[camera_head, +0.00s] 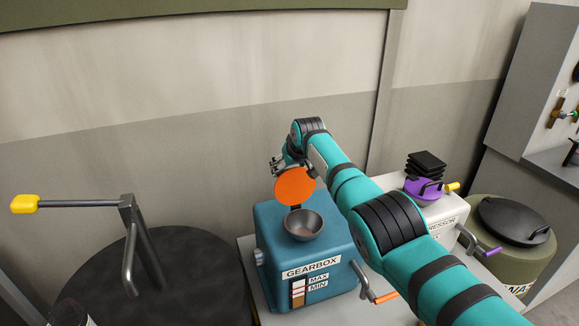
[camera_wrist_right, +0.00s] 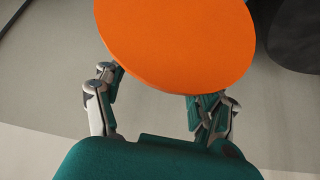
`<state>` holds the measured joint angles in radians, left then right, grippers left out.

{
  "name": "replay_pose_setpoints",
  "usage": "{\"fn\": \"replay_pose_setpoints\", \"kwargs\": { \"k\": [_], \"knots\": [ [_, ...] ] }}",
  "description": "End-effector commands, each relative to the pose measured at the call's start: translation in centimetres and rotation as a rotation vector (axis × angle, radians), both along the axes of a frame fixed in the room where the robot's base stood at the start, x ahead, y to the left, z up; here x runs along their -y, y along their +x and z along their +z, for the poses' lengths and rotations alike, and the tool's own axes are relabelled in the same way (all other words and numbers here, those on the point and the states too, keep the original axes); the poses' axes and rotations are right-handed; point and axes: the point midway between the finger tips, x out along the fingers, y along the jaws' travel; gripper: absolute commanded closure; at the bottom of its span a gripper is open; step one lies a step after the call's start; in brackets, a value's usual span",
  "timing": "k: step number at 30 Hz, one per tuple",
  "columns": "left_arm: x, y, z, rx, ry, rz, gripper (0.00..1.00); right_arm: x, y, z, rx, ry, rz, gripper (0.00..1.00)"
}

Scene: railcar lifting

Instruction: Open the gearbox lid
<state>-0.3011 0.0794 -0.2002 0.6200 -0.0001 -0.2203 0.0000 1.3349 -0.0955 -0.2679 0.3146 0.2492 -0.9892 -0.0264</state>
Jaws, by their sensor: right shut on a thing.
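The gearbox (camera_head: 308,236) is a blue box with a metal bowl-like opening (camera_head: 303,224) on top. Its round orange lid (camera_head: 295,187) stands raised, tilted up at the back of the opening, so the bowl is uncovered. My right gripper (camera_head: 281,164) is at the upper back edge of the lid. In the right wrist view the lid (camera_wrist_right: 178,35) fills the top middle, and the right gripper's fingers (camera_wrist_right: 165,84) are at its near edge, shut on it. Their contact is partly hidden by the lid. My left gripper is not in view.
A green drum (camera_head: 518,252) with a black lid is farther right. A dark drum (camera_head: 150,285) with a yellow-handled crank (camera_head: 75,203) stands left.

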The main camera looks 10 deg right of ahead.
Motion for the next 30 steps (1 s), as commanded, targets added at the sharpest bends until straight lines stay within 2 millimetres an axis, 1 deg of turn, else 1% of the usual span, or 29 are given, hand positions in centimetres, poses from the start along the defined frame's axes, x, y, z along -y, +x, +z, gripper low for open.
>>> {"fn": "replay_pose_setpoints", "kwargs": {
  "k": [1, 22, 23, 28, 30],
  "knots": [
    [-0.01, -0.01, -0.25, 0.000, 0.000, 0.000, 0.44, -0.05, -0.76, -2.12, -0.038, -0.001, 0.000, 0.87],
    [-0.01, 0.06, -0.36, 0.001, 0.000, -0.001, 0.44, -0.09, -0.79, -2.10, -0.038, 0.002, -0.001, 0.87],
    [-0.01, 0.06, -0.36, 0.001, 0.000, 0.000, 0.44, -0.09, -0.79, -2.10, -0.038, 0.002, -0.001, 0.28],
    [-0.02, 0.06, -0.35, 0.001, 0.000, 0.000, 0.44, -0.03, -0.76, -2.08, -0.037, 0.001, -0.001, 0.06],
    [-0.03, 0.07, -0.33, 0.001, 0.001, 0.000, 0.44, -0.01, -0.74, -2.01, -0.036, 0.001, -0.002, 0.05]
  ]
}}
